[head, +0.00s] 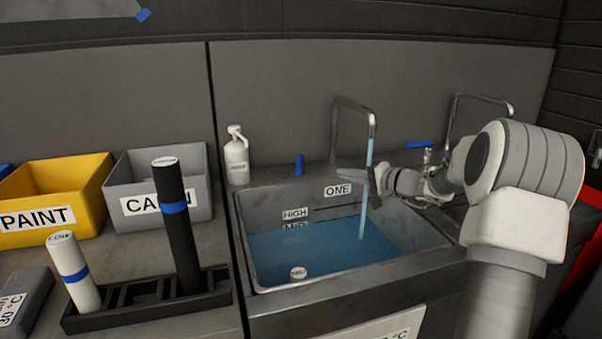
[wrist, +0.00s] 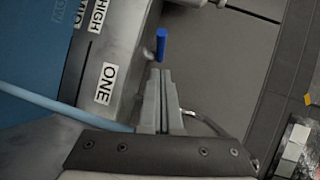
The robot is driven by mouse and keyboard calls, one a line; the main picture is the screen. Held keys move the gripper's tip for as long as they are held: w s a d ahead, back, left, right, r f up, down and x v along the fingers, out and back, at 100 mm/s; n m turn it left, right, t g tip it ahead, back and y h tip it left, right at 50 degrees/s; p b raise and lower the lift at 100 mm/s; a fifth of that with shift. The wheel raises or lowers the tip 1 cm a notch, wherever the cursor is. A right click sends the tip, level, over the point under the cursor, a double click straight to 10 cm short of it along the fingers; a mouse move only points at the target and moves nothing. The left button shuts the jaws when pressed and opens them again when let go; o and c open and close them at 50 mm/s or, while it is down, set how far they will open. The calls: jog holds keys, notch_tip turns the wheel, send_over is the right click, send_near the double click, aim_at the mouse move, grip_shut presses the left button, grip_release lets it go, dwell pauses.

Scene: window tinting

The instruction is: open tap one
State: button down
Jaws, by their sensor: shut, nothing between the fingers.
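Tap one's tall bent spout (head: 335,130) stands behind the sink basin, above a label reading ONE (head: 338,190). A light blue stream of water (head: 366,190) runs from the spout into the basin; it also crosses the wrist view (wrist: 60,107). A blue tap handle (head: 299,164) stands upright left of the spout and shows in the wrist view (wrist: 161,44). My gripper (head: 342,172) is shut and empty, to the right of the handle. In the wrist view its fingertips (wrist: 162,72) point at the handle, close to it; I cannot tell whether they touch.
The basin (head: 260,205) holds blue water (head: 330,255), with HIGH and MID marks on its back wall. A second spout (head: 480,97) and blue handle (head: 419,145) are at right. A white bottle (head: 236,158), bins and a roll rack (head: 150,310) stand at left.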

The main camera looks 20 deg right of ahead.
aim_at(299, 170)
jog(key=b+x, duration=0.2)
jog(key=x, duration=1)
jog(key=shift+w+m+t, duration=0.25)
jog(key=shift+m+t, duration=0.05)
jog(key=shift+t, duration=0.1)
jog(key=shift+f, duration=0.1)
jog(key=a+b, duration=0.1)
jog(key=b, duration=0.1)
jog(key=shift+w+a+b, duration=0.15)
jog(key=shift+a+b, duration=0.2)
jog(key=shift+b, duration=0.05)
jog(key=shift+d, duration=0.1)
